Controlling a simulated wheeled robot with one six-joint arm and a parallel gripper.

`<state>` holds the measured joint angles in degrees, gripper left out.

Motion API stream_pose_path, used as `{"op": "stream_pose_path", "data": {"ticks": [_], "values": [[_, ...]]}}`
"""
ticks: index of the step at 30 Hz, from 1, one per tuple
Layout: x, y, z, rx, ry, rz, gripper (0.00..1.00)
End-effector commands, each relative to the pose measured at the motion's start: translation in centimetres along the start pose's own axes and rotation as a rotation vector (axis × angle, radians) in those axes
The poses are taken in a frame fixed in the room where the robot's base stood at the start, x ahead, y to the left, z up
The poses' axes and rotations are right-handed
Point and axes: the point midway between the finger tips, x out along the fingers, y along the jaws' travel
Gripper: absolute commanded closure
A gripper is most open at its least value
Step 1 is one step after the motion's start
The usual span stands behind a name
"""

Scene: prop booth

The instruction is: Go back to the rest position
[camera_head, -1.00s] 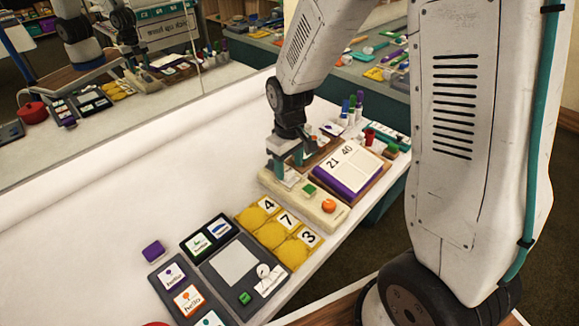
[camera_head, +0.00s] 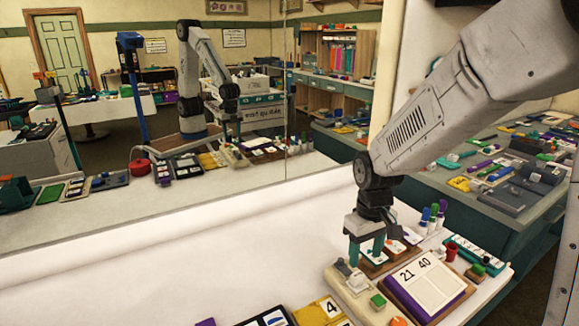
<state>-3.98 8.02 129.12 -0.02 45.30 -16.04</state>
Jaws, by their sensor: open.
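My gripper (camera_head: 366,258) points down over the cream board (camera_head: 341,285) that bears a green button and an orange knob. Its two teal fingers are apart, with nothing seen between them. The fingertips are close above a small grey and white piece at the board's back end; I cannot tell whether they touch it. My arm reaches in from the upper right. The mirror (camera_head: 150,200) behind the table shows a reflection of my arm and gripper.
A purple-edged board (camera_head: 425,287) with cards 21 and 40 stands right of the gripper. Behind it are card tray (camera_head: 402,251), upright markers (camera_head: 433,217) and a red cup (camera_head: 451,251). Yellow number tiles (camera_head: 318,314) lie in front. The white table (camera_head: 200,265) is clear at left.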

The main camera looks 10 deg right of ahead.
Motion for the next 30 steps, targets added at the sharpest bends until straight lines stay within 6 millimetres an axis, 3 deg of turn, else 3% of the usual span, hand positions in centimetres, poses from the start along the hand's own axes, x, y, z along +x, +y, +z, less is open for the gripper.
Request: {"op": "stream_pose_path", "data": {"ticks": [2,18,24,30], "values": [[0.0,-0.6,2.2,0.042,-0.061,-0.016,0.46],[-9.8,-3.8,16.5,0.281,-0.058,-0.010,0.46],[-11.9,-4.8,20.7,0.332,0.017,0.003,0.46],[-13.3,-5.2,22.8,0.346,0.110,0.019,0.46]]}}
